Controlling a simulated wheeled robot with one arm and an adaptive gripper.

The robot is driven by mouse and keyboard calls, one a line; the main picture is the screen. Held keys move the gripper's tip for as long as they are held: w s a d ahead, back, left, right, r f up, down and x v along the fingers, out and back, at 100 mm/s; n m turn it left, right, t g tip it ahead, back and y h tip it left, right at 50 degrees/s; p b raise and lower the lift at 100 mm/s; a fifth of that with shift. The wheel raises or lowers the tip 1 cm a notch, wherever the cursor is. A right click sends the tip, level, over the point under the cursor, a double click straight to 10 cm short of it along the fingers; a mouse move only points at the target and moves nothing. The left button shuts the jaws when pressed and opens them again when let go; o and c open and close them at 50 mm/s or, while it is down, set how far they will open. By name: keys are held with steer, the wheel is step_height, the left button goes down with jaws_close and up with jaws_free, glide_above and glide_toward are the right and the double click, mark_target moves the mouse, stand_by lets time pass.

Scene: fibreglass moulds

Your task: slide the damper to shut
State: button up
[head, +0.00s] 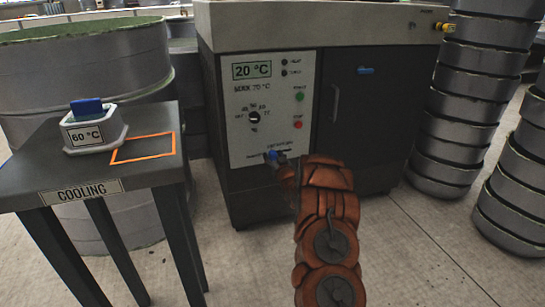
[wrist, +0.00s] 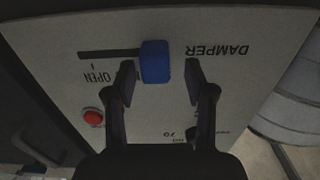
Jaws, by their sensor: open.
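The damper's blue knob (wrist: 156,62) sits on a pale panel that appears upside down in the wrist view. A dark slot (wrist: 105,55) runs from the knob to the left, with the word OPEN near its left end. The word DAMPER is printed to the right of the knob. My gripper (wrist: 159,75) is open, with one finger on each side of the knob and gaps showing beside it. In the head view my gripper (head: 284,163) is at the lower part of the panel, by the small blue knob (head: 270,155), and partly hides that area.
The oven cabinet (head: 368,130) carries the panel, a 20 °C display, a dial, and green and red buttons. A cooling table (head: 80,188) with a 60 °C block (head: 95,131) stands at left. Stacked grey drums (head: 470,100) stand at right. Floor at lower right is clear.

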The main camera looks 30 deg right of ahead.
steer(key=v, duration=1)
steer(key=shift+s, duration=0.3)
